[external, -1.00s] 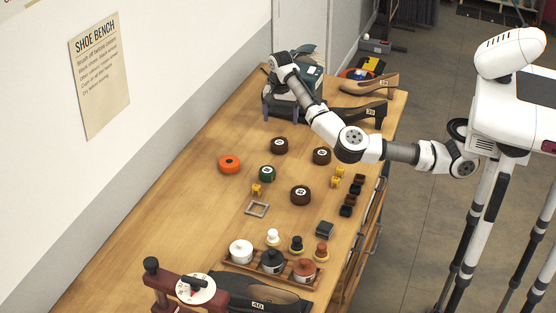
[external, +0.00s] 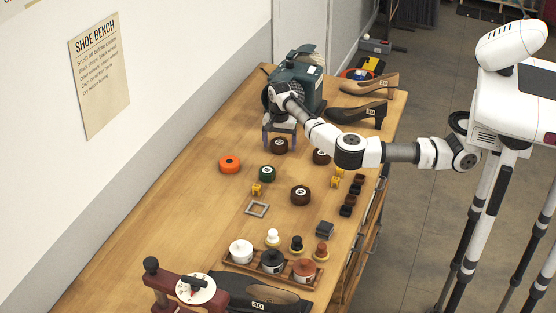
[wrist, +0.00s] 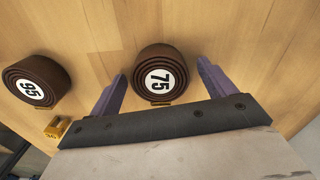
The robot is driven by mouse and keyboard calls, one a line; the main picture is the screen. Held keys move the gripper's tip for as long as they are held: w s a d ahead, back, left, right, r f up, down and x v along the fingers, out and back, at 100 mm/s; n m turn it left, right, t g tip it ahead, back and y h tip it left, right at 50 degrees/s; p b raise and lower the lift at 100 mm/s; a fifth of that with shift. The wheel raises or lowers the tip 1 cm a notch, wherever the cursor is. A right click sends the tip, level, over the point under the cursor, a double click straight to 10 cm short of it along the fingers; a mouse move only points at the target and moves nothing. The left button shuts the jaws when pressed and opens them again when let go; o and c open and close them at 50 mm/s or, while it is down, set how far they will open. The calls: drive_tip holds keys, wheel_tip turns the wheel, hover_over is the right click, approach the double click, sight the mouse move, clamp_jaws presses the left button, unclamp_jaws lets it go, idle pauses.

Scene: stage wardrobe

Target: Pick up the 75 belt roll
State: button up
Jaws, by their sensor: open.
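The 75 belt roll (wrist: 160,73) is a dark brown coil with a white disc marked 75. It lies on the wooden bench between the two purple fingers of my gripper (wrist: 158,88) in the wrist view. In the external view the 75 belt roll (external: 280,146) is just below my gripper (external: 279,140), which points down. The fingers are open, one on each side of the roll, with nothing visibly gripped. How far the fingertips are above the bench is hard to tell.
A dark green machine (external: 305,80) stands behind.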

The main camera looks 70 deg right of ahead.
drive_tip(key=c, duration=1.1)
drive_tip(key=shift+r, duration=0.1)
